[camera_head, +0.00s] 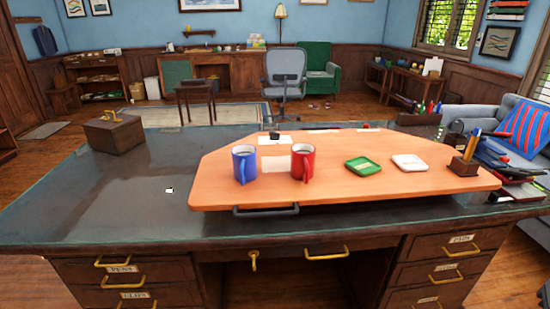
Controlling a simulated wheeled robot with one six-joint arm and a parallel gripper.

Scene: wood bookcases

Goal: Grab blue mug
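A blue mug (245,164) stands upright on an orange-brown wooden board (340,188) that lies on a large desk. Its handle faces toward me, and its inside looks dark. A red mug (303,162) stands upright to its right, apart from it, with its handle also toward me. My gripper does not show in this view.
The board also bears a green coaster (363,165), a white coaster (409,162) and a pen holder (464,165). A wooden box (115,134) stands at the desk's back left. The desk's left part (110,200) is mostly clear. Drawers with brass handles face me.

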